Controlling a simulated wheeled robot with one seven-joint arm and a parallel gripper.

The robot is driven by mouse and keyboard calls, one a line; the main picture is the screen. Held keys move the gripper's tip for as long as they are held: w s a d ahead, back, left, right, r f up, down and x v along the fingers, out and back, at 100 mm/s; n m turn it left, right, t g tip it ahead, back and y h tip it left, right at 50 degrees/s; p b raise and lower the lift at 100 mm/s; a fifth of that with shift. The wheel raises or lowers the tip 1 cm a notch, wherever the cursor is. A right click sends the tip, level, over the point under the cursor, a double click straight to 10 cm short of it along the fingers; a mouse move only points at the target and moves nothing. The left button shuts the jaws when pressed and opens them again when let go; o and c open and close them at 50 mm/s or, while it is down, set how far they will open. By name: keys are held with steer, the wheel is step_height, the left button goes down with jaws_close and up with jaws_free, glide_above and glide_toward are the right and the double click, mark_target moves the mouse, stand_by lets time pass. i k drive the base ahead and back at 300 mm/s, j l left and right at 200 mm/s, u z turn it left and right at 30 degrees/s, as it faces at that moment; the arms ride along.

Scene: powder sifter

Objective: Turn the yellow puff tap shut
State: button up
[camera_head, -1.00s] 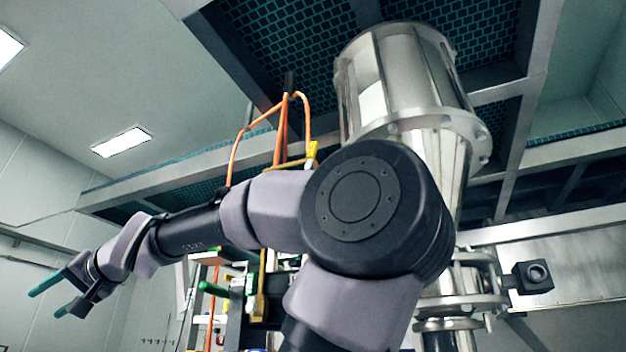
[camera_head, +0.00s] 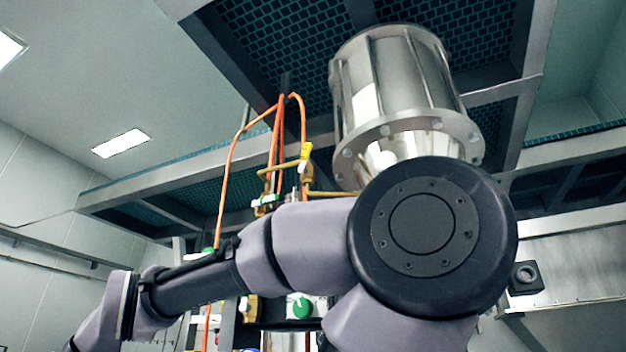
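The yellow puff tap (camera_head: 306,151) shows as a small yellow handle on brass piping, just left of the steel vessel. The brass pipe (camera_head: 283,166) runs left from it, with orange hoses (camera_head: 232,160) around it. My arm crosses in front of the lower part of this piping. My gripper is out of the picture, past the lower left edge, so its fingers are hidden from me.
A large flanged steel vessel (camera_head: 396,85) hangs at the upper right, close behind my arm. A frame with mesh panels (camera_head: 290,50) is overhead. A green round knob (camera_head: 301,307) sits below my arm. The left side is open room before the wall.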

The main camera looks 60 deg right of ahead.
mark_target(307, 147)
steer(key=k+l, duration=0.1)
steer(key=k, duration=0.45)
steer(key=k+l, duration=0.1)
steer(key=k, duration=0.5)
